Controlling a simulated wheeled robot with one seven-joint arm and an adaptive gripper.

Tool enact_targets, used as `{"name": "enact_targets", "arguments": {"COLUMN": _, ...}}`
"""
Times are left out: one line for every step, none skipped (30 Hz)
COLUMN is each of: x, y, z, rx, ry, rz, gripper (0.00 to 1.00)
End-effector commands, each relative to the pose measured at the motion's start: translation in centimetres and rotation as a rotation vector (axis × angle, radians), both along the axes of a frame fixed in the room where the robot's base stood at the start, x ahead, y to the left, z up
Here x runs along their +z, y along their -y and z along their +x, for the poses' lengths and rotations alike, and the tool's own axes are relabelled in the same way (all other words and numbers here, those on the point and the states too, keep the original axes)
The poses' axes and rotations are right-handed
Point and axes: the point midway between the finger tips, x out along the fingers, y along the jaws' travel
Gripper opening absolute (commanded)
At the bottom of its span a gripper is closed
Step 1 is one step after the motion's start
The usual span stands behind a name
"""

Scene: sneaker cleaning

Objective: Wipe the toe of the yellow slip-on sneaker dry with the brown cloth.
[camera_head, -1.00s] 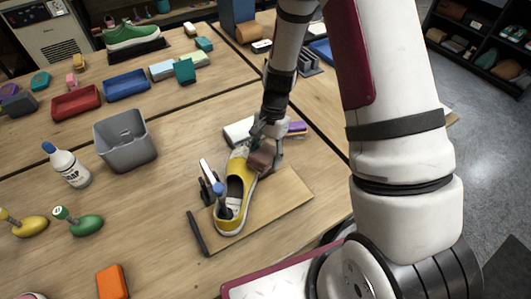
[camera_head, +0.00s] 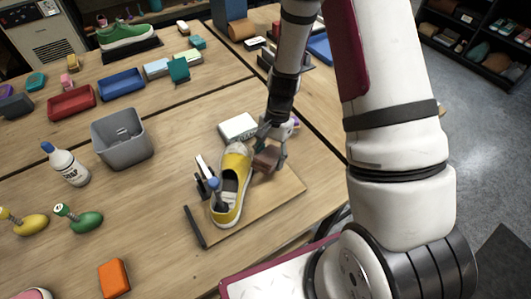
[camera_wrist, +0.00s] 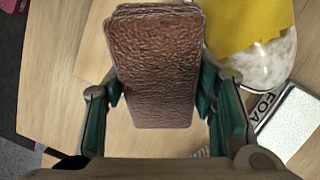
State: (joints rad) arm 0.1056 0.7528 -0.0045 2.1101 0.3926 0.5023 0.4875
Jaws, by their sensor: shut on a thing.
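The yellow slip-on sneaker (camera_head: 233,180) stands on a wooden board (camera_head: 268,205) in the head view, its whitish toe (camera_head: 238,149) pointing away from me. My gripper (camera_head: 268,152) is shut on the folded brown cloth (camera_head: 266,161), just right of the toe. In the wrist view the brown cloth (camera_wrist: 155,65) is held between the fingers, and the sneaker's yellow upper (camera_wrist: 245,22) and pale toe (camera_wrist: 266,62) lie to its right. A gap shows there between cloth and toe, though I cannot tell its height above the board.
A clamp with a blue knob (camera_head: 214,186) stands at the sneaker's heel. A white box (camera_head: 238,128) lies beyond the toe; it also shows in the wrist view (camera_wrist: 290,122). A grey bin (camera_head: 122,140) and a white bottle (camera_head: 66,164) stand left. The board's right part is bare.

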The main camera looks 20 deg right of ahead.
Motion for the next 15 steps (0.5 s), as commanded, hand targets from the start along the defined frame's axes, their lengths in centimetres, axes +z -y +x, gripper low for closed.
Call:
{"name": "enact_targets", "arguments": {"x": 0.01, "y": 0.03, "z": -0.11, "rx": 0.0, "ry": 0.0, "rz": 0.0, "gripper": 0.07}}
{"name": "enact_targets", "arguments": {"x": -0.02, "y": 0.04, "z": -0.1, "rx": 0.0, "ry": 0.0, "rz": 0.0, "gripper": 0.07}}
{"name": "enact_targets", "arguments": {"x": -0.05, "y": 0.03, "z": -0.08, "rx": 0.001, "ry": 0.0, "rz": 0.0, "gripper": 0.07}}
{"name": "enact_targets", "arguments": {"x": -0.09, "y": 0.02, "z": -0.06, "rx": 0.001, "ry": 0.0, "rz": 0.0, "gripper": 0.07}}
{"name": "enact_targets", "arguments": {"x": -0.13, "y": 0.01, "z": -0.06, "rx": 0.001, "ry": 0.0, "rz": 0.0, "gripper": 0.07}}
{"name": "enact_targets", "arguments": {"x": -0.18, "y": 0.0, "z": -0.07, "rx": 0.001, "ry": 0.0, "rz": 0.0, "gripper": 0.07}}
{"name": "enact_targets", "arguments": {"x": -0.21, "y": -0.01, "z": -0.07, "rx": 0.0, "ry": 0.0, "rz": 0.0, "gripper": 0.07}}
{"name": "enact_targets", "arguments": {"x": -0.26, "y": -0.02, "z": -0.08, "rx": 0.0, "ry": 0.0, "rz": 0.0, "gripper": 0.07}}
{"name": "enact_targets", "arguments": {"x": -0.33, "y": -0.05, "z": -0.09, "rx": 0.0, "ry": 0.0, "rz": 0.0, "gripper": 0.07}}
{"name": "enact_targets", "arguments": {"x": -0.38, "y": -0.06, "z": -0.1, "rx": 0.0, "ry": 0.0, "rz": 0.0, "gripper": 0.07}}
{"name": "enact_targets", "arguments": {"x": -0.42, "y": -0.07, "z": -0.11, "rx": 0.0, "ry": 0.0, "rz": 0.0, "gripper": 0.07}}
{"name": "enact_targets", "arguments": {"x": -0.5, "y": -0.08, "z": -0.12, "rx": 0.0, "ry": -0.001, "rz": 0.001, "gripper": 0.07}}
{"name": "enact_targets", "arguments": {"x": -0.55, "y": -0.1, "z": -0.13, "rx": 0.0, "ry": -0.001, "rz": 0.001, "gripper": 0.07}}
{"name": "enact_targets", "arguments": {"x": -0.6, "y": -0.11, "z": -0.14, "rx": 0.0, "ry": -0.001, "rz": 0.001, "gripper": 0.07}}
{"name": "enact_targets", "arguments": {"x": -0.66, "y": -0.12, "z": -0.15, "rx": 0.0, "ry": -0.001, "rz": 0.001, "gripper": 0.07}}
